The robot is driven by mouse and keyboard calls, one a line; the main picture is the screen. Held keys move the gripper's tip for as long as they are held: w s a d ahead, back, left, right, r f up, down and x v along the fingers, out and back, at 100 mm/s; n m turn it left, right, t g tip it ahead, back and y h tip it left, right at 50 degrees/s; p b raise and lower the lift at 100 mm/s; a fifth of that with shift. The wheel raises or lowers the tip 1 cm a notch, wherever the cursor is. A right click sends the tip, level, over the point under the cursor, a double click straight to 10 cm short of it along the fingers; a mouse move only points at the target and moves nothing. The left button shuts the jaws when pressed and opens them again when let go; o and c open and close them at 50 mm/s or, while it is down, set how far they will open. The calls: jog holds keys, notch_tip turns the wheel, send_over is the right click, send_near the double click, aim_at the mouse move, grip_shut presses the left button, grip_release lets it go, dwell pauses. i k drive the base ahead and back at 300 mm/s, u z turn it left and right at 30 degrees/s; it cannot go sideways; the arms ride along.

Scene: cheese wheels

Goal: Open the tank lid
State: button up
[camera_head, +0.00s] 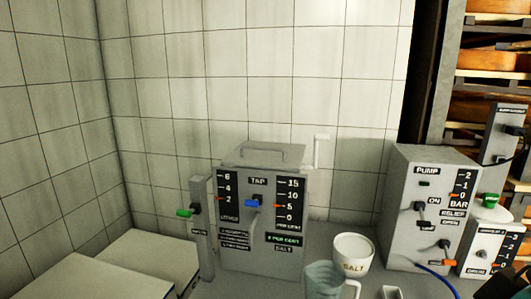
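The tank is a grey box (262,236) in the middle of the head view, with black scales, a label reading TAP and a blue tap lever on its front. Its lid (240,160) lies flat on top and looks closed. A raised bar handle (262,147) spans the lid. A white bent post (317,150) stands at the tank's back right corner. My gripper's fingers are not visible. A dark shape at the bottom right corner may be part of my arm.
A grey post with a green lever (186,212) stands left of the tank. A white SALT pot (353,252) and a clear jug (329,282) stand in front right. The pump box (432,200) is further right, with a blue hose. Tiled walls close off the back and left.

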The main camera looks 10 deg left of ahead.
aim_at(290, 157)
jog(key=k, duration=0.6)
jog(key=u, duration=0.8)
jog(key=i, duration=1.25)
jog(key=z, duration=0.05)
